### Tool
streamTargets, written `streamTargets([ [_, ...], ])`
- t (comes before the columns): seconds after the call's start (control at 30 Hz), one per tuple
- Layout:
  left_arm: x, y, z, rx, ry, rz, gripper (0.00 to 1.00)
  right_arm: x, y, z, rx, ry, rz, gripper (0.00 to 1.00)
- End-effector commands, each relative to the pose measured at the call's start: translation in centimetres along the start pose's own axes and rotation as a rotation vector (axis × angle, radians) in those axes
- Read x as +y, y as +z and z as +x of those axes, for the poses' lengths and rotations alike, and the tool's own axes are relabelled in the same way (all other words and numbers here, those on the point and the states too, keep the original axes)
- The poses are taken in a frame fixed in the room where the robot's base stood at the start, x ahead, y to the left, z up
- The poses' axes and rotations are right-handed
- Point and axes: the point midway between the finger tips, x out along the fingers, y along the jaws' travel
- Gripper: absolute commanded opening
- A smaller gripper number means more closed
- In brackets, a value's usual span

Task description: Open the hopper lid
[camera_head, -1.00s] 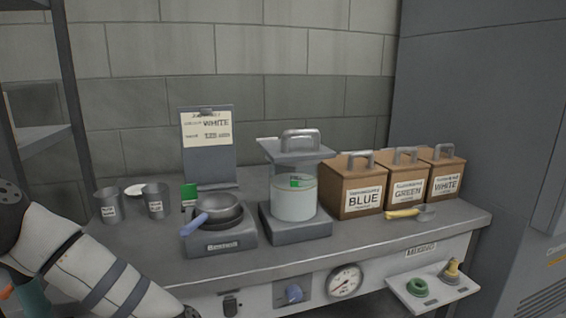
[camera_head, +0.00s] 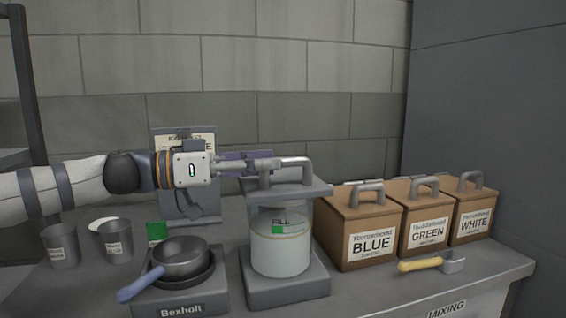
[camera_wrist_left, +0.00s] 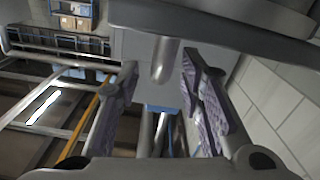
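The hopper (camera_head: 281,247) is a clear vessel with pale contents on a grey base. Its flat grey lid (camera_head: 300,191) lies shut on top and carries a metal bar handle (camera_head: 305,165). My left gripper (camera_head: 266,162) reaches in from the left just above the lid, with its fingertips at the left side of the handle. In the left wrist view the two purple-padded fingers (camera_wrist_left: 155,100) stand apart, and a grey metal post (camera_wrist_left: 164,60) shows between them in the picture. Whether the fingers touch the handle is unclear. My right gripper is not in view.
Brown boxes marked BLUE (camera_head: 360,232), GREEN (camera_head: 425,230) and WHITE (camera_head: 472,215) stand right of the hopper. A yellow-handled scoop (camera_head: 422,265) lies before them.

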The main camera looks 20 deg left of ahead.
Motion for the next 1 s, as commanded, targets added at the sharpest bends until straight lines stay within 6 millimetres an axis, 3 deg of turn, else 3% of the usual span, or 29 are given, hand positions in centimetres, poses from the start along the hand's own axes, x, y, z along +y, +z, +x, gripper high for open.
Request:
streamTargets([
  [0.2,0.0,-0.1,3.3,0.001,0.000,0.000,0.35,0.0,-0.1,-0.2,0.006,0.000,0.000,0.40],
  [0.5,0.0,0.0,3.8,0.000,-0.001,0.000,0.35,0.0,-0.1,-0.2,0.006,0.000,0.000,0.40],
  [0.67,0.0,0.0,3.8,0.000,-0.001,-0.001,0.01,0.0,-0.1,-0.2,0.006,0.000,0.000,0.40],
  [1.0,0.0,-0.2,3.8,0.001,-0.002,-0.010,0.00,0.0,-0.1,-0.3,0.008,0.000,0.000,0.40],
])
